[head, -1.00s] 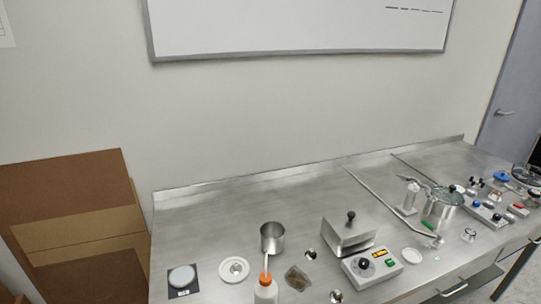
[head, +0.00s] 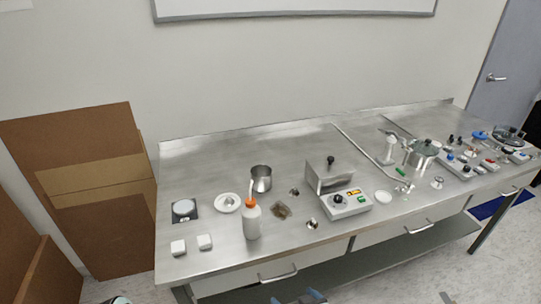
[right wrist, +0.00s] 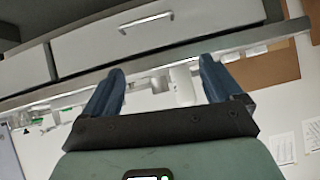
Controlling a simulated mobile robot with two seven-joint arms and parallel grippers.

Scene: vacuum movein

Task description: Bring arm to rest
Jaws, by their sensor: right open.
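My right gripper (head: 300,297) shows only at the bottom edge of the head view, in front of the metal bench (head: 230,262) and below its top. In the right wrist view its two blue fingers (right wrist: 158,90) are spread apart with nothing between them. That view is upside down, with the bench's drawers (right wrist: 150,35) beyond the fingers. My left gripper is not clearly in view; a small rounded part at the bottom left edge of the head view is too cut off to tell.
On the bench stand a wash bottle (head: 251,222) with an orange cap, a metal beaker (head: 261,179), a control box (head: 344,204) and a lidded pot (head: 421,154). Two white blocks (head: 204,242) lie near the front left. Cardboard boxes (head: 75,190) stand left of the bench.

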